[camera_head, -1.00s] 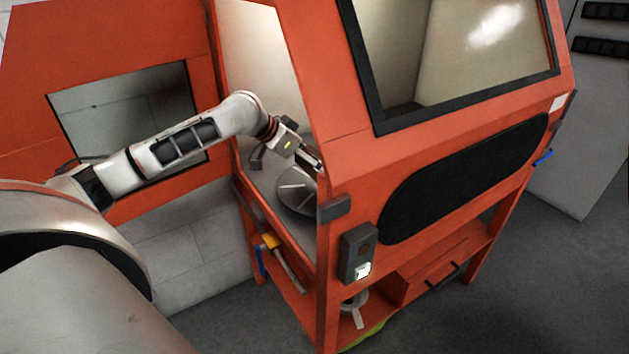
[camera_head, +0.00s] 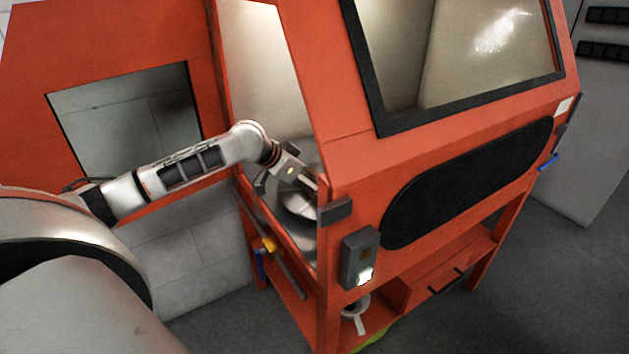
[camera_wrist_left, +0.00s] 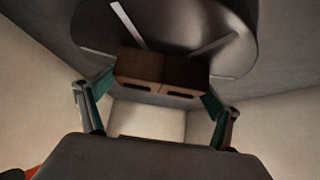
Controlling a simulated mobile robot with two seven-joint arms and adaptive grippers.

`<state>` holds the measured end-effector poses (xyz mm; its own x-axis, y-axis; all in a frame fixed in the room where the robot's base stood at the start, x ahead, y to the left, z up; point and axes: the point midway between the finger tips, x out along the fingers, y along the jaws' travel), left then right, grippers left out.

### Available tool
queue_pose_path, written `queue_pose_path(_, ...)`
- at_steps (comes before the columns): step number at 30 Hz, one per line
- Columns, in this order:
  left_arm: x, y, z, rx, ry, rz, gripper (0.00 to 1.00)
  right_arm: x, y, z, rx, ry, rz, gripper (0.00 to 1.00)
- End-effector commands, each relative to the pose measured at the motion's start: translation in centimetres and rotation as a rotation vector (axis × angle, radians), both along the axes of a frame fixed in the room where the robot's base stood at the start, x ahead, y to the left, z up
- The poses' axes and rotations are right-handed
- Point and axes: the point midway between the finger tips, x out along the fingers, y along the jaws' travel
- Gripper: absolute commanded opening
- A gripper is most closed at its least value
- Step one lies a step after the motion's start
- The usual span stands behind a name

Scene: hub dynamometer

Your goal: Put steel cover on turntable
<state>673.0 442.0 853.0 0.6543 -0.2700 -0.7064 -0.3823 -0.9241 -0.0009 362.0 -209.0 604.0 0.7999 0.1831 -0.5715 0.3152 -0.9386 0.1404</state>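The steel cover (camera_head: 297,203) is a round grey disc with pale radial lines, inside the orange cabinet's side opening. In the left wrist view the cover (camera_wrist_left: 215,55) fills the upper middle. My left gripper (camera_head: 313,184) reaches in through the opening over the cover. In the wrist view its fingertips (camera_wrist_left: 162,72) are close together at the middle of the disc, where the radial lines converge, and appear shut on it. The fingers hide the grip itself. A wider grey surface shows around the cover, but I cannot clearly make out the turntable. My right gripper is not in view.
The orange cabinet's front post (camera_head: 322,259) stands right beside the gripper. A dark latch block (camera_head: 336,211) and a switch box (camera_head: 360,258) are on it. The open orange door (camera_head: 110,35) is at the left. A lower shelf holds a ring-shaped part (camera_head: 355,309).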

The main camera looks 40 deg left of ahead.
Motion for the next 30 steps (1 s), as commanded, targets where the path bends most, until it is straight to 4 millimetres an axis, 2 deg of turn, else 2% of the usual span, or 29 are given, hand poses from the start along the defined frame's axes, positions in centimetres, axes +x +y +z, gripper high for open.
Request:
queue_pose_path(10, 0.0, 0.0, 0.1, 0.000, 0.000, 0.000, 1.00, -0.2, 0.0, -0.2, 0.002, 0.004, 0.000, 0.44)
queue_pose_path(14, -0.5, 0.3, 0.9, 0.001, -0.001, 0.000, 1.00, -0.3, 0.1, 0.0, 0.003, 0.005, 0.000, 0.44)
queue_pose_path(24, -4.7, 2.0, 5.5, 0.005, -0.001, -0.001, 1.00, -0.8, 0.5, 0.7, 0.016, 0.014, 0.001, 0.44)
queue_pose_path(30, -6.7, 2.8, 7.4, 0.003, 0.001, 0.000, 1.00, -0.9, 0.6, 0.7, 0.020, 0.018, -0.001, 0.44)
